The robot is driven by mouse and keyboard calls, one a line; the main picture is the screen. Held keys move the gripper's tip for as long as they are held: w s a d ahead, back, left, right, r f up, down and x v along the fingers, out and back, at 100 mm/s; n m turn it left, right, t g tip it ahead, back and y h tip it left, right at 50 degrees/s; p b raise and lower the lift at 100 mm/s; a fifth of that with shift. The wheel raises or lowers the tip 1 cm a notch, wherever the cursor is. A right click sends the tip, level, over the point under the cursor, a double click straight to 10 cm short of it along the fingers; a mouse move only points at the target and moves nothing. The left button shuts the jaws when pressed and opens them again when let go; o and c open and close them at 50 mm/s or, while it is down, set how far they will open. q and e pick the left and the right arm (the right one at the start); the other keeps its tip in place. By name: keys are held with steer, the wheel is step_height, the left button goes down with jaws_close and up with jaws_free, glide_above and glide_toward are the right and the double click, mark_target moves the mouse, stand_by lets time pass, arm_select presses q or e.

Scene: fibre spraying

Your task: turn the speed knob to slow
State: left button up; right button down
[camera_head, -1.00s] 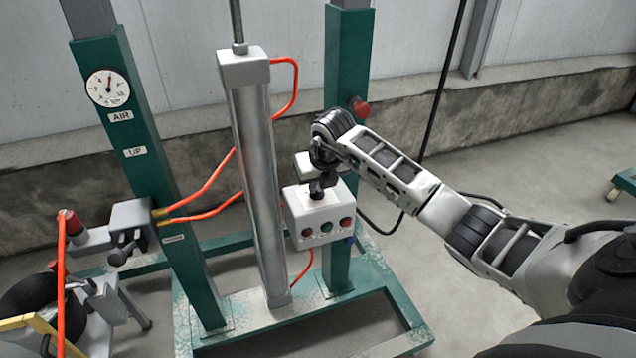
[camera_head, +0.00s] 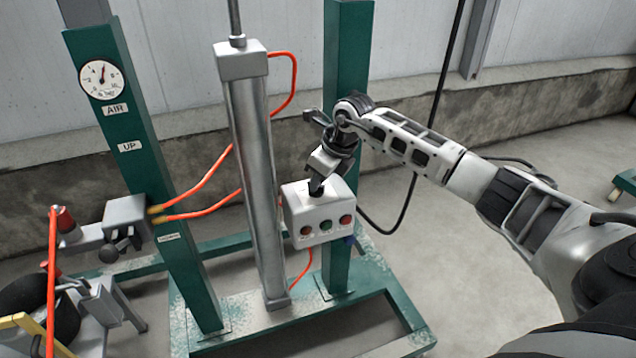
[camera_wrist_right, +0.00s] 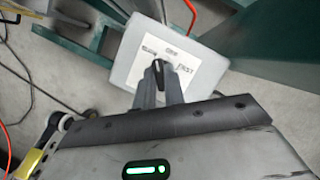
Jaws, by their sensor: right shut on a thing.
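The speed knob (camera_wrist_right: 158,68) is a small black knob on top of the grey control box (camera_head: 322,212). In the right wrist view the box's white label reads "SLOW" on the left, "OFF" at the top and "FAST" on the right. My right gripper (camera_wrist_right: 160,75) has its fingers at the knob from the near side and is shut on it. In the head view my right gripper (camera_head: 317,186) comes down on the box top from above, and the hand hides most of the knob. My left gripper is not seen.
Orange hoses (camera_head: 205,185) run at the left, along with a valve lever (camera_head: 115,245). Open floor lies to the right.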

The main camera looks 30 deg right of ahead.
steer(key=shift+d+n+g, duration=0.1)
steer(key=shift+n+g, duration=0.2)
steer(key=shift+n, duration=0.6)
steer(key=shift+n+y+b, duration=0.3)
steer(key=shift+b, duration=0.05)
steer(key=c, duration=1.5)
jaws_free()
